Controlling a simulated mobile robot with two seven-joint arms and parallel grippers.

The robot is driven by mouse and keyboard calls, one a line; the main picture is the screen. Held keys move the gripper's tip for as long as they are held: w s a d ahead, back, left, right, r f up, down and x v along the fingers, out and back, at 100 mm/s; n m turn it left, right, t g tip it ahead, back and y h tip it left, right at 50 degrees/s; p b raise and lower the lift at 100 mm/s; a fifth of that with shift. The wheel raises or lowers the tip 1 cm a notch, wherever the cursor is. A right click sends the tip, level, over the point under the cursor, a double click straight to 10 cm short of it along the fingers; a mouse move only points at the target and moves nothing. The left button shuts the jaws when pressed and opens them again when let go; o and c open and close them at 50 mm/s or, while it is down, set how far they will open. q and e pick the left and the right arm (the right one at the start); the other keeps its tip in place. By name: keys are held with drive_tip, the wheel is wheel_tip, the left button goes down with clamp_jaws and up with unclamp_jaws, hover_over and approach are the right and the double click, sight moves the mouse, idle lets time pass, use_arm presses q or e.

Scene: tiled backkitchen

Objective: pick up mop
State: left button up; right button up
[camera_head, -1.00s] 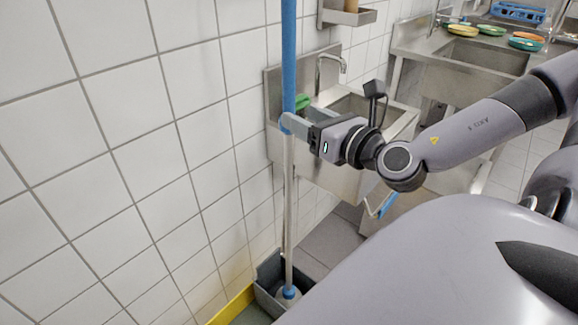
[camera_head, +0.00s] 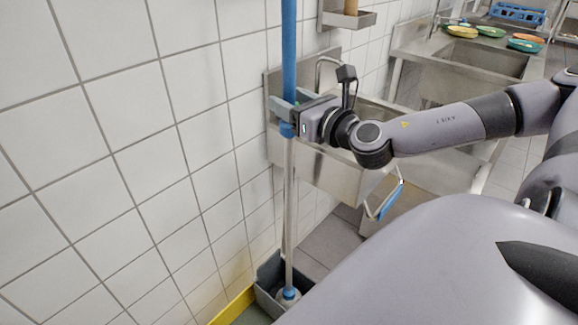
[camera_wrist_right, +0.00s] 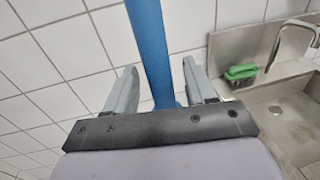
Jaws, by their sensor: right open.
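The mop (camera_head: 288,190) stands upright in a grey bucket (camera_head: 268,272) beside the tiled wall in the head view. Its upper handle is blue, its lower pole is metal, and a blue collar joins them. My right gripper (camera_head: 282,110) is at the mop handle near the collar. In the right wrist view the blue handle (camera_wrist_right: 150,45) runs between the two spread fingers of my right gripper (camera_wrist_right: 155,90), with gaps visible on both sides. My left gripper is not in view.
A steel hand sink (camera_head: 345,150) is just behind my right wrist, with a green item (camera_wrist_right: 240,73) on its ledge. A larger sink counter (camera_head: 460,65) with coloured plates stands at the back right. The tiled wall (camera_head: 120,130) is close on the left.

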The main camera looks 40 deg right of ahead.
drive_tip(key=shift+w, duration=0.35)
drive_tip(key=shift+c, duration=0.3)
drive_tip(key=c, duration=1)
drive_tip(key=shift+o, duration=0.3)
drive_tip(key=shift+r, duration=0.15)
